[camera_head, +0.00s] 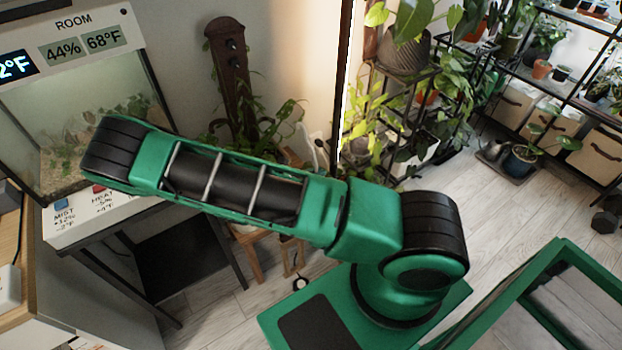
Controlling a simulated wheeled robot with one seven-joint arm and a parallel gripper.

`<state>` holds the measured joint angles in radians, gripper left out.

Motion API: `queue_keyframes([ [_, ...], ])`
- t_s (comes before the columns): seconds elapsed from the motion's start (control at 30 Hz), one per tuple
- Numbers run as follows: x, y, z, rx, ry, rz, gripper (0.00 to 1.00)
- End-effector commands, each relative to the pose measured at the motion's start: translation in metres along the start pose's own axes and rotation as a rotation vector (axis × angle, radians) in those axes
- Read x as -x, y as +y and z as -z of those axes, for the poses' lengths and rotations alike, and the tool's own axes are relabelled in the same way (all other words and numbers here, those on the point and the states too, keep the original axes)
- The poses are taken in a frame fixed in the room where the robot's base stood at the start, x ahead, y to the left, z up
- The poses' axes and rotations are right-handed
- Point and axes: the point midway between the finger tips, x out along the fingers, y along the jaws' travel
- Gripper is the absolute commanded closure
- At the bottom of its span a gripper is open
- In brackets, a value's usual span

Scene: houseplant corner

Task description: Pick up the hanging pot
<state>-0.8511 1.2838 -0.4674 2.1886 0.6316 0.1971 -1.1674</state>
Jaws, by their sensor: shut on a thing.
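My gripper is not in view. My green and black arm spans the left and middle of the head view, and its far end bends away near the glass tank. A dark grey ribbed pot (404,55) with a broad-leaved plant is at the top centre by the black plant rack. I cannot tell whether it is the hanging pot or how it is supported. No other clear hanging pot shows, and my arm hides part of the scene behind it.
A glass tank (75,90) stands on a stand at the left. A dark wooden post (231,65) with a plant is by the wall. Black shelving (560,95) with pots and bins fills the upper right. Pale floor (480,215) is open at right of centre.

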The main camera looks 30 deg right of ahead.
Motion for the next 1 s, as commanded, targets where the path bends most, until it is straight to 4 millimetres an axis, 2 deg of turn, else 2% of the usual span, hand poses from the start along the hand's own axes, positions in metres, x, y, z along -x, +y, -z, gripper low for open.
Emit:
queue_keyframes([
  [0.17,0.004,0.001,-0.010,-0.003,-0.001,-0.001,1.00],
  [0.27,0.010,0.001,-0.023,-0.005,-0.001,-0.001,1.00],
  [0.7,0.046,0.001,-0.112,-0.005,0.001,-0.001,1.00],
  [1.0,0.063,0.001,-0.153,-0.003,0.000,0.000,1.00],
])
